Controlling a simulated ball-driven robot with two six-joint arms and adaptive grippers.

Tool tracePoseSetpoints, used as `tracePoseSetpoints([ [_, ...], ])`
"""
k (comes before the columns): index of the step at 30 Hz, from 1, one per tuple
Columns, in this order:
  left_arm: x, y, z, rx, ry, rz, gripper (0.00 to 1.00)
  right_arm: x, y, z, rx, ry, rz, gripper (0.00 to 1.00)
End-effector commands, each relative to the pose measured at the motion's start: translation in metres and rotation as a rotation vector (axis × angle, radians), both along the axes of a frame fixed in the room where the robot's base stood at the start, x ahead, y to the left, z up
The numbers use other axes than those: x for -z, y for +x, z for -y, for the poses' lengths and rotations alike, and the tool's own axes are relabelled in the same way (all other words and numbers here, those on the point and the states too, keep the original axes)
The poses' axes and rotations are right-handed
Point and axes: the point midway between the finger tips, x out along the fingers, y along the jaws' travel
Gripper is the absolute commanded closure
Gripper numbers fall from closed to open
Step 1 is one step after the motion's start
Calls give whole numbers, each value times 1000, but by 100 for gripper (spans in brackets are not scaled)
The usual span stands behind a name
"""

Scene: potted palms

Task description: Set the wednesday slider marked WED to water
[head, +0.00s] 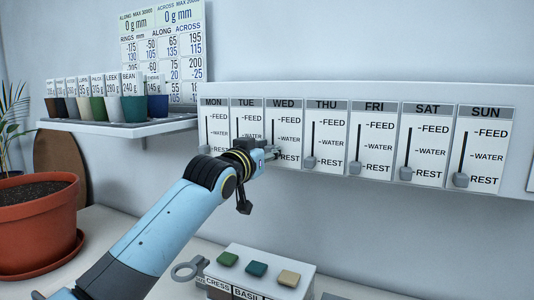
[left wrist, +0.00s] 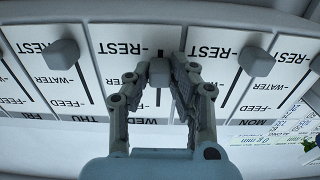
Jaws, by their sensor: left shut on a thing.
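The WED panel (head: 284,117) hangs on the wall board, marked FEED, WATER and REST from top to bottom. My left gripper (head: 275,154) is at this panel and hides most of its slot and knob in the head view. In the left wrist view, which is upside down, the fingers of my left gripper (left wrist: 160,82) are shut on the grey WED slider knob (left wrist: 159,72). The knob looks off REST, between REST and WATER and nearer WATER. My right gripper is not in view.
The THU knob (head: 310,162) and the FRI knob (head: 355,168) sit at REST on the right. A shelf (head: 120,129) with labelled cups is at the left. Below are a box with coloured buttons (head: 256,269) and a terracotta pot (head: 37,228).

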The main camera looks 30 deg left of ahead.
Motion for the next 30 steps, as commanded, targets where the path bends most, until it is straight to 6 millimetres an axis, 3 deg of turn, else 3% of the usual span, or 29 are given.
tracePoseSetpoints([
  [1,-16,0,0,0,0,3,100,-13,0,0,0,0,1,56],
  [4,-29,0,0,0,0,4,100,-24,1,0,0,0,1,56],
  [13,-28,0,0,0,0,4,100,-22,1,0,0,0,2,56],
  [14,-28,0,0,0,0,4,78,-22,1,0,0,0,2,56],
  [19,-27,0,0,0,0,3,56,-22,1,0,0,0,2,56],
  [30,-26,-8,0,0,1,0,56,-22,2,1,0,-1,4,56],
])
